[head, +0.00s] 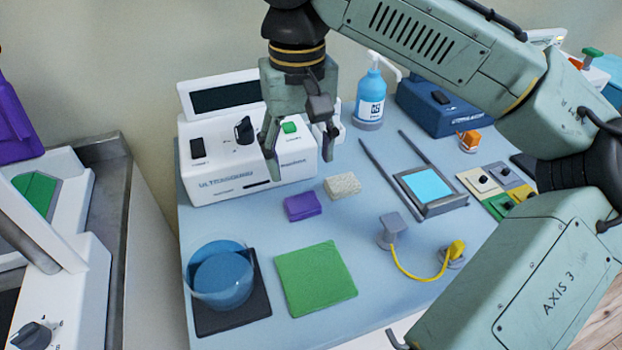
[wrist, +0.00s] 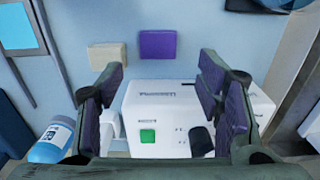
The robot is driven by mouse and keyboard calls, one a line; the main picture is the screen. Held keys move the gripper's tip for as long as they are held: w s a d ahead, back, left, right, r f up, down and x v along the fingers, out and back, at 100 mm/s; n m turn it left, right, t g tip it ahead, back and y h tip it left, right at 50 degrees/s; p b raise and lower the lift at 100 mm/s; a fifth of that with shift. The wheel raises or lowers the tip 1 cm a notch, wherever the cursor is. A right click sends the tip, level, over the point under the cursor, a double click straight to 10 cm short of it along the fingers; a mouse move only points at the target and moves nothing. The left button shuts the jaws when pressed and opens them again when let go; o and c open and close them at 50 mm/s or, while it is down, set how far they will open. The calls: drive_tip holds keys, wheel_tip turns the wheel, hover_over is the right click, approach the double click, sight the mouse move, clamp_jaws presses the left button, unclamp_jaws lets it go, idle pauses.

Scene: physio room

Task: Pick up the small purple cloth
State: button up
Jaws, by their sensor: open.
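The small purple cloth (head: 303,206) is a folded pad lying flat on the blue table top. It also shows in the wrist view (wrist: 158,45), beyond my fingertips. My gripper (head: 300,150) is open and empty. It hangs pointing down in front of the white ultrasound unit, above and behind the cloth and apart from it. In the wrist view the two fingers (wrist: 163,85) stand wide apart, with the white unit between and below them. Nothing hides the cloth in either view.
A beige cloth (head: 343,185) lies just right of the purple one. The white unit (head: 230,170) stands close behind. A green cloth (head: 315,278) and a blue-filled beaker (head: 222,278) on a dark pad are nearer the front. A blue-screened slider frame (head: 428,186) and pump bottle (head: 370,95) stand to the right.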

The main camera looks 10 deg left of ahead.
hover_over(304, 205)
wheel_tip(304, 205, down, 5)
drive_tip(key=shift+s+a+f, duration=0.1)
drive_tip(key=shift+s+a, duration=0.05)
drive_tip(key=shift+f+p, duration=0.75)
drive_tip(key=shift+f, duration=2)
drive_tip(key=shift+c, duration=0.2)
drive_tip(key=c, duration=0.7)
